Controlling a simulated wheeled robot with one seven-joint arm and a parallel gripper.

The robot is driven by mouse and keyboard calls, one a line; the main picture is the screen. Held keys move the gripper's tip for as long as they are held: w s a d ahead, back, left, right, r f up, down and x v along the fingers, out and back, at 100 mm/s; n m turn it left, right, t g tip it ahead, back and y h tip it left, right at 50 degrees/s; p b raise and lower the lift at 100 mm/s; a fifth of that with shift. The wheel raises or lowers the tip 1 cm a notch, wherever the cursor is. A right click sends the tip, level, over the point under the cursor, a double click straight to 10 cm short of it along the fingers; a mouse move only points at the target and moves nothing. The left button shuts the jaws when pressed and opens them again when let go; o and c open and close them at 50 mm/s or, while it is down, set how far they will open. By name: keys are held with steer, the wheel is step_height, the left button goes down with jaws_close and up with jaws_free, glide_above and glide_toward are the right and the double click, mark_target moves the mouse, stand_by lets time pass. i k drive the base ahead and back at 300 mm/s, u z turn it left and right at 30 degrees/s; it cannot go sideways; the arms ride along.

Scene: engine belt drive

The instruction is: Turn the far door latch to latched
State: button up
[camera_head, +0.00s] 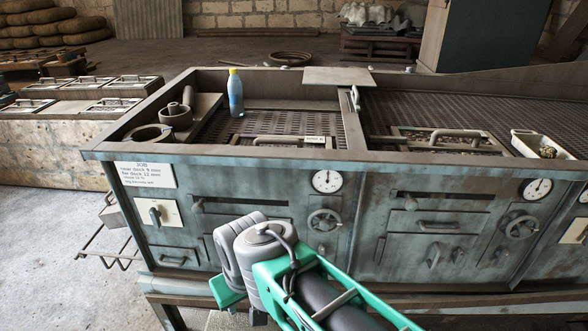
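Two pale plates with dark levers sit on the front of the long grey-green metal unit. The left plate (174,214) is near the unit's left end, and its lever (154,215) hangs roughly upright. The right plate (575,231) is cut by the right picture edge, and its lever is only partly seen. I cannot tell which is the far door latch, or which lever position is latched. My green and grey arm reaches in from the bottom, in front of the unit. My gripper's fingers do not show.
Dials, handwheels (324,221) and drawer handles (438,226) stick out of the front. A blue bottle (235,94) with a yellow cap and a white tray (537,145) stand on top. A wire rack (108,247) juts out at left. The floor (50,275) beyond is clear.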

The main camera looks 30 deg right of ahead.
mark_target(458, 255)
steer(key=z, duration=2.5)
